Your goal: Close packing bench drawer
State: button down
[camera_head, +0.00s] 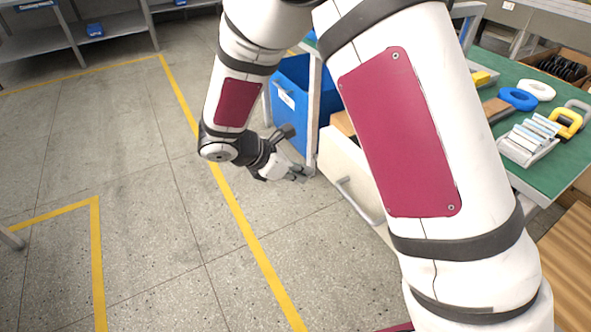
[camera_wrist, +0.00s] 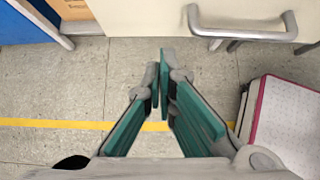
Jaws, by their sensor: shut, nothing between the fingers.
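The packing bench drawer has a cream front (camera_head: 338,166) with a grey bar handle (camera_head: 357,201). It appears to stand out from the bench, but my arm hides much of it. In the wrist view the drawer front (camera_wrist: 150,14) crosses the top, with its handle (camera_wrist: 245,30) at upper right. My gripper (camera_head: 302,172) is low, by the far left end of the drawer front. In the wrist view my gripper (camera_wrist: 160,75) has its fingertips together and empty, below and left of the handle, apart from it.
A blue bin (camera_head: 290,88) stands just beyond the drawer. The green bench top (camera_head: 545,170) holds tape rolls and a rack of small packets. Yellow lines (camera_head: 240,222) mark the grey floor, which is clear to the left.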

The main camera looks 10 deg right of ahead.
aim_at(338, 177)
jog(key=d+f, duration=0.1)
jog(key=d, duration=0.1)
jog(key=w+d+f+b, duration=0.1)
jog(key=d, duration=0.2)
jog(key=w+d+f, duration=0.1)
jog(key=d, duration=0.1)
jog(key=shift+w+d+f+b, duration=0.15)
jog(key=shift+f+b, duration=0.2)
jog(key=shift+b, duration=0.05)
jog(key=shift+d, duration=0.1)
jog(key=w+d, duration=0.2)
jog(key=d, duration=0.6)
jog(key=w+d, duration=0.3)
jog(key=d, duration=0.6)
jog(key=w+d, duration=0.3)
jog(key=d, duration=0.5)
jog(key=shift+w+d+p, duration=0.15)
jog(key=shift+d+p, duration=0.15)
jog(key=shift+p, duration=0.1)
jog(key=shift+w+d, duration=0.1)
jog(key=shift+d, duration=0.1)
jog(key=shift+d+r, duration=0.1)
